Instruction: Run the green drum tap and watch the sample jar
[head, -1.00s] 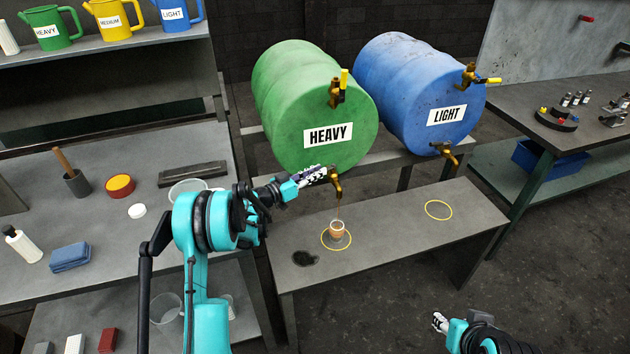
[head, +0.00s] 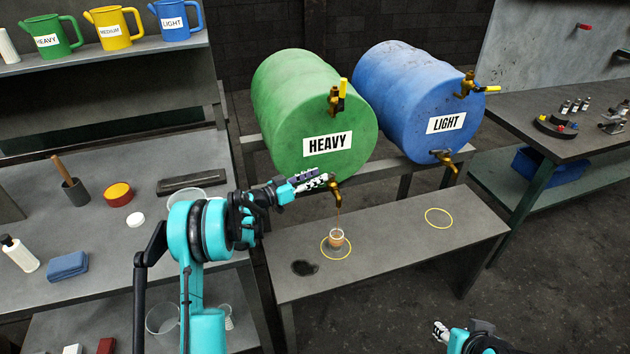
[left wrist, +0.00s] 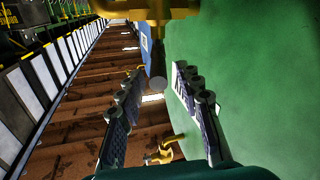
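The green HEAVY drum (head: 300,105) lies on its side on a stand. Its lower brass tap (head: 335,187) lets a thin brown stream fall into the sample jar (head: 337,238). The small jar stands upright inside a yellow ring on the bench and holds brown-orange liquid; its exact level is too small to read. My left gripper (head: 318,181) is at this tap. In the left wrist view its two fingers (left wrist: 156,92) stand apart, with brass tap parts (left wrist: 150,12) just beyond them. My right gripper (head: 440,331) is low at the right, away from everything; its finger gap is unclear.
A dark spill (head: 305,268) lies left of the jar. A second, empty yellow ring (head: 438,218) is farther right on the bench. The blue LIGHT drum (head: 415,95) sits beside the green one. A side table (head: 100,225) at left holds several items.

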